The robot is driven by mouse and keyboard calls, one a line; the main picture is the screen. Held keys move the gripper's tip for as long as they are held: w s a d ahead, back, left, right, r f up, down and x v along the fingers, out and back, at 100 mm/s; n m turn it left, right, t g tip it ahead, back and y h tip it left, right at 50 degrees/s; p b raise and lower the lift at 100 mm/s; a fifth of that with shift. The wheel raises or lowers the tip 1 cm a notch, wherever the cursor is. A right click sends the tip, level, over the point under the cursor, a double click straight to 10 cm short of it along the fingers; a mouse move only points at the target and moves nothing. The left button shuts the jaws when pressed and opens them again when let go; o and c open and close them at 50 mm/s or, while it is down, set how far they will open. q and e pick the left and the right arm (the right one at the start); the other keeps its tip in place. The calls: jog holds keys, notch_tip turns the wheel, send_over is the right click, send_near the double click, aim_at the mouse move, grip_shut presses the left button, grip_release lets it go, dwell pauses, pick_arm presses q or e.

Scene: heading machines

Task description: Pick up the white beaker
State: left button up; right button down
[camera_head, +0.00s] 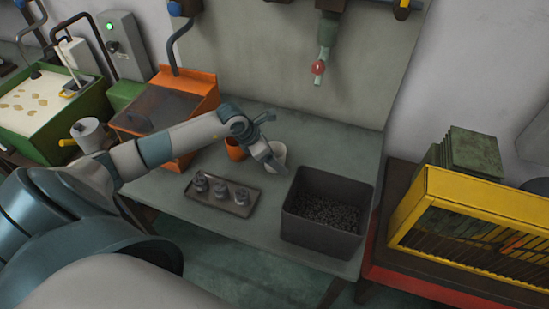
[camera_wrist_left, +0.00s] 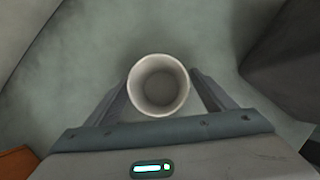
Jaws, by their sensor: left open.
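The white beaker (camera_head: 279,153) stands upright on the grey-green table, just beyond my left gripper in the head view. Seen from above in the left wrist view, the beaker (camera_wrist_left: 158,85) is round and looks empty. My left gripper (camera_head: 273,142) is open, with one finger on each side of the beaker in the left wrist view (camera_wrist_left: 160,88). I cannot tell whether the fingers touch it. Part of the beaker is hidden behind the gripper in the head view. My right gripper is not in view.
An orange cup (camera_head: 235,150) stands left of the beaker. A dark tray (camera_head: 207,203) with several small metal parts lies nearer. A dark bin (camera_head: 322,240) of small pieces stands to the right. An orange machine (camera_head: 205,88) is at the left, a yellow rack (camera_head: 425,190) at the right.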

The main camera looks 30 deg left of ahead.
pick_arm(q)
jog(key=c, duration=1.1)
jog(key=shift+r, duration=0.15)
jog(key=shift+c, duration=0.2)
jog(key=shift+r+b, duration=0.4)
jog(key=shift+r, duration=0.15)
notch_tip(320, 180, up, 9)
jog(key=b, duration=0.3)
jog(key=shift+f, duration=0.15)
